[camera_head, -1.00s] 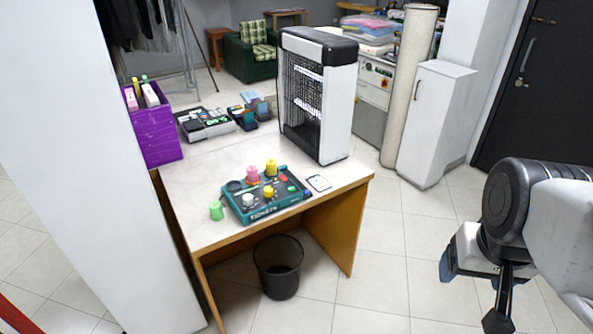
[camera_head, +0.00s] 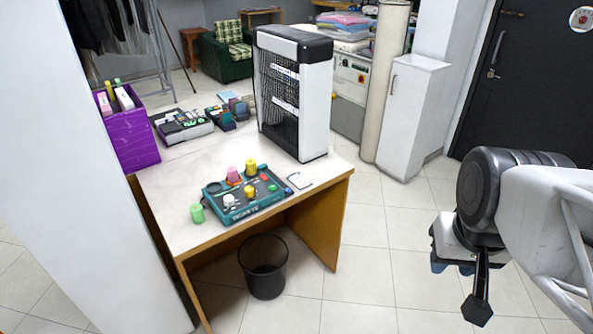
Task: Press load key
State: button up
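A teal control box (camera_head: 243,196) with several coloured knobs and buttons lies near the front edge of the white table. Its key labels are too small to read, so I cannot tell which one is the load key. My gripper (camera_head: 462,285) hangs at the right, over the floor and well apart from the table. I see it from behind, and its finger opening is not clear.
The table (camera_head: 180,185) also bears a tall black and white insect-lamp-like unit (camera_head: 313,105), a purple box (camera_head: 135,140), a card terminal (camera_head: 183,126) and a small white card (camera_head: 300,180). A black bin (camera_head: 264,268) stands below. The floor between table and arm is clear.

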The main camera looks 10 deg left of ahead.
grip_shut()
dwell(1.3)
